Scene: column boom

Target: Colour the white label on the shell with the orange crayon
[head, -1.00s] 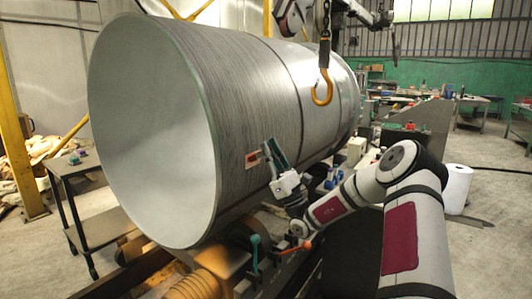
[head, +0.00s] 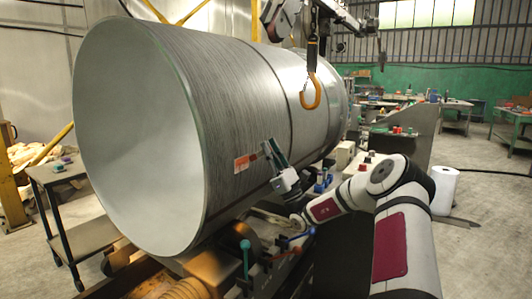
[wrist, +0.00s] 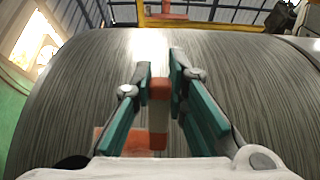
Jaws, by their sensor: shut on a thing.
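The shell (head: 235,110) is a big grey cylinder lying on its side, its open end to the left. The label (head: 245,162) is a small patch on its side that looks mostly orange with a paler part; an orange patch (wrist: 106,140) also shows at lower left in the wrist view. My gripper (head: 272,152) is just right of the label, close to the shell wall. In the wrist view its green-padded fingers (wrist: 160,80) are shut on the orange crayon (wrist: 158,141), which has a white band. I cannot tell whether the crayon touches the shell.
An orange crane hook (head: 312,93) hangs in front of the shell. Coloured lever knobs (head: 245,244) stand below, near my wrist. A small trolley table (head: 58,170) is at left. A white roll (head: 444,190) stands on the floor at right, where the floor is fairly open.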

